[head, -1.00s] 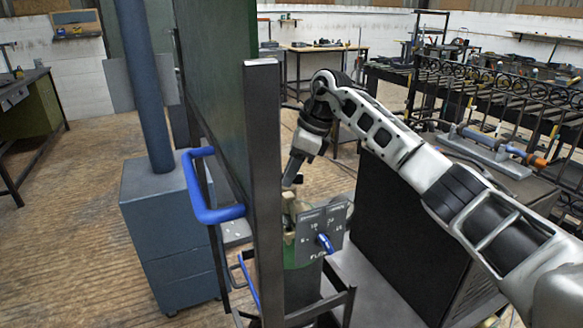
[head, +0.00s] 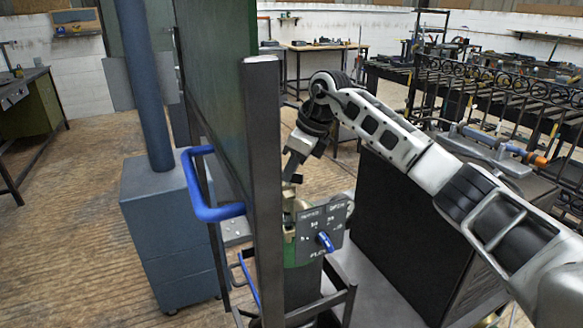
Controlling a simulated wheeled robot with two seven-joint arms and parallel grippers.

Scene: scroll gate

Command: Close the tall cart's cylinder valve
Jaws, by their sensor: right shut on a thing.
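The tall cart is a dark upright frame (head: 263,190) with a green panel and a blue handle (head: 212,212). Low in it stands a green cylinder (head: 298,285), its brass valve (head: 289,232) partly hidden by the cart's post and a grey plate. The grey plate (head: 322,228) has markings and a small blue lever (head: 325,241). My right gripper (head: 290,182) points down just above the valve, at the top of the cylinder. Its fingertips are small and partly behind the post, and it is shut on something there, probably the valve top. My left gripper is not in view.
A blue-grey cabinet (head: 165,235) with a blue pole stands left of the cart. A dark box-like unit (head: 410,225) stands close on the right, under my right arm. Benches and racks line the back. The wooden floor at left is clear.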

